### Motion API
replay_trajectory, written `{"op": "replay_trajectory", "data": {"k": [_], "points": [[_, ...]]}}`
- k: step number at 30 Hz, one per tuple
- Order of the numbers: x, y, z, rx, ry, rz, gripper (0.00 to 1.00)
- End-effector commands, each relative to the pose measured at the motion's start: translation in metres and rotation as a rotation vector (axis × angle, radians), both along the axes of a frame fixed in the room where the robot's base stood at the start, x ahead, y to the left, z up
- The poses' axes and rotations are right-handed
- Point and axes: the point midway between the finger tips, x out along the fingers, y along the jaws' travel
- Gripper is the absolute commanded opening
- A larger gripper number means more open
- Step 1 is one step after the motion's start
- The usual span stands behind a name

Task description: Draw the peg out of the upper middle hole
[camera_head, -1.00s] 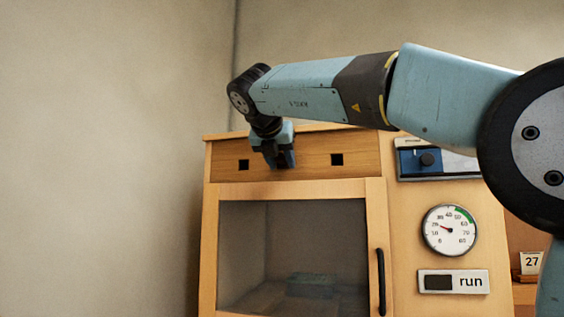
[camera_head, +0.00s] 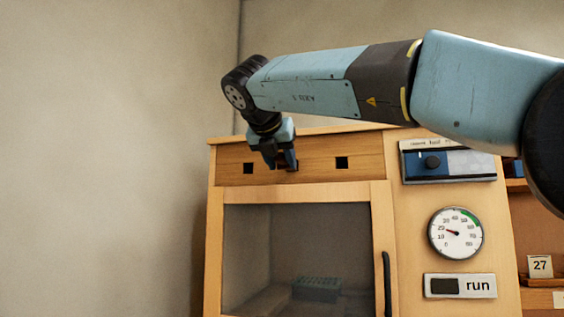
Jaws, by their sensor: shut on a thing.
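The left hole (camera_head: 248,168) and the right hole (camera_head: 341,162) are empty. The middle hole is hidden behind my gripper, so I cannot tell how far the peg sits in it.
Below the panel is a glazed door (camera_head: 298,245) with a black handle (camera_head: 386,283). A grey-green block (camera_head: 316,289) lies behind the glass. To the right are a knob panel (camera_head: 447,163), a dial (camera_head: 456,233) and a "run" plate (camera_head: 460,286). Free air lies left of the cabinet.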

Motion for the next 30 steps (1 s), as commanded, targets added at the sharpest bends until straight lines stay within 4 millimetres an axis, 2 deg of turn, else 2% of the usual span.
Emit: {"op": "replay_trajectory", "data": {"k": [30], "points": [[-0.035, 0.013, 0.0, 0.0, -0.001, 0.001, 0.05]]}}
